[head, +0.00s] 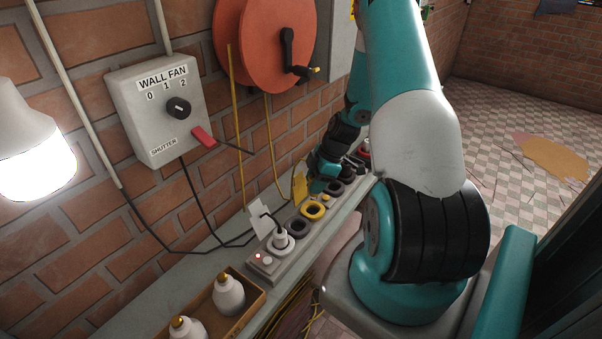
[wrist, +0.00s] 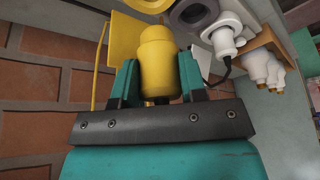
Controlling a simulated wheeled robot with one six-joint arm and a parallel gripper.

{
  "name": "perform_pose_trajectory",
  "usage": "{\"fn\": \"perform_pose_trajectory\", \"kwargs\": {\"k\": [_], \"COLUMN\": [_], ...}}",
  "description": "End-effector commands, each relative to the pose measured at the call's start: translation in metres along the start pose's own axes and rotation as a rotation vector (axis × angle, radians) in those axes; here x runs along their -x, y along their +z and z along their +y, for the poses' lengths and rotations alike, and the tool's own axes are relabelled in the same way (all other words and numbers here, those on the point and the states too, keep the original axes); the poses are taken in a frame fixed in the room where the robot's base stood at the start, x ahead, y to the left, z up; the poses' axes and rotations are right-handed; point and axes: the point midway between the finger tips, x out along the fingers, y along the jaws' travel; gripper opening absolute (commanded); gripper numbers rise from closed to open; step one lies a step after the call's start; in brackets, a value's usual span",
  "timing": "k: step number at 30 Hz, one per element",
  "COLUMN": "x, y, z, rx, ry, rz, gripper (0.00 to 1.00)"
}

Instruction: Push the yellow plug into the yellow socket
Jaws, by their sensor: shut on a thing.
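The yellow plug (wrist: 158,62) is held between the teal fingers of my gripper (wrist: 158,75) in the wrist view. Its rounded end points to the top of that view. The yellow socket (head: 305,212) is a yellow ring on the grey power strip (head: 264,274) in the head view. A yellow surface, probably this socket (wrist: 150,5), shows at the top edge of the wrist view, just beyond the plug. In the head view my gripper (head: 326,172) is low over the strip, behind the yellow ring; the plug there is mostly hidden. Contact cannot be told.
A white plug (head: 281,240) sits in the near end of the strip, beside a dark socket (head: 298,226). More sockets (head: 335,187) lie further along. The brick wall is close on the left.

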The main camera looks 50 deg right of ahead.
Motion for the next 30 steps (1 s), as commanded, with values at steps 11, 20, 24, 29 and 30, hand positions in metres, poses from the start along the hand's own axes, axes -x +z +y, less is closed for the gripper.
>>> {"fn": "perform_pose_trajectory", "kwargs": {"k": [11,20,24,29,30], "x": [-0.016,-0.042,-0.049,-0.051,-0.051], "y": [0.005,0.018,0.021,0.021,0.021], "z": [0.0,0.0,0.0,0.0,0.0], "rx": [0.001,-0.001,-0.001,0.0,-0.001], "ry": [-0.001,0.0,0.001,0.001,0.001], "rz": [0.0,0.0,-0.001,-0.001,-0.001], "gripper": [0.15,0.15,0.15,0.15,0.15]}}
